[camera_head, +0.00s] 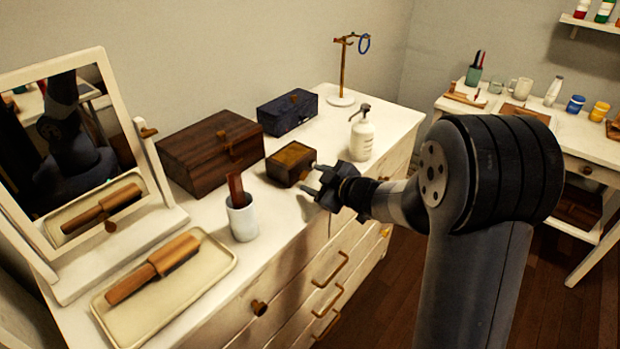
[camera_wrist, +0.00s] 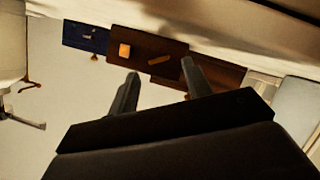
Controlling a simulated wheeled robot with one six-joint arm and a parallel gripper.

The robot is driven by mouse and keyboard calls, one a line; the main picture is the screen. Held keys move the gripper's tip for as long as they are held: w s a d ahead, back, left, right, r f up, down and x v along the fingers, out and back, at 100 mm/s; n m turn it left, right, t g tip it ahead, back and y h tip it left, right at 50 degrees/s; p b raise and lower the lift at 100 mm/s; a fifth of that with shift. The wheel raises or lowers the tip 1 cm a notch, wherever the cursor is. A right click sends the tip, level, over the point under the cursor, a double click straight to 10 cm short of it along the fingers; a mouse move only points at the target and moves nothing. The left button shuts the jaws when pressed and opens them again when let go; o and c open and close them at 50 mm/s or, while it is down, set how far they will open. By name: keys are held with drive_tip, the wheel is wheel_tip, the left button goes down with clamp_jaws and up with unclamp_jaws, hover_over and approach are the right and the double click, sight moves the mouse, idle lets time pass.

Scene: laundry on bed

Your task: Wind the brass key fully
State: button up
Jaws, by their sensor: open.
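A small dark wooden box with a brass-toned top (camera_head: 291,163) sits on the dresser, right of the large brown box. A small pale brass part at its right side, close to my fingers, may be the key, but it is too small to be sure. My gripper (camera_head: 308,179) is open and empty, just right of the small box. In the wrist view the picture looks upside down. My gripper's two fingers (camera_wrist: 159,75) are apart, with the small box (camera_wrist: 145,42) beyond them. A brass-coloured bar (camera_wrist: 160,59) on it shows between the fingertips.
On the dresser stand a large brown box (camera_head: 205,153), a dark blue box (camera_head: 287,112), a pump bottle (camera_head: 362,138), a white cup (camera_head: 242,219), a tray (camera_head: 208,280) with a brush, a mirror (camera_head: 117,133) and a ring stand (camera_head: 342,75). Free dresser top lies near the bottle.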

sight(302, 175)
drive_tip(key=shift+x, duration=1.2)
drive_tip(key=shift+c, duration=0.6)
drive_tip(key=c, duration=0.9)
drive_tip(key=shift+r, duration=0.1)
drive_tip(key=shift+r+p, duration=0.1)
drive_tip(key=shift+p, duration=0.75)
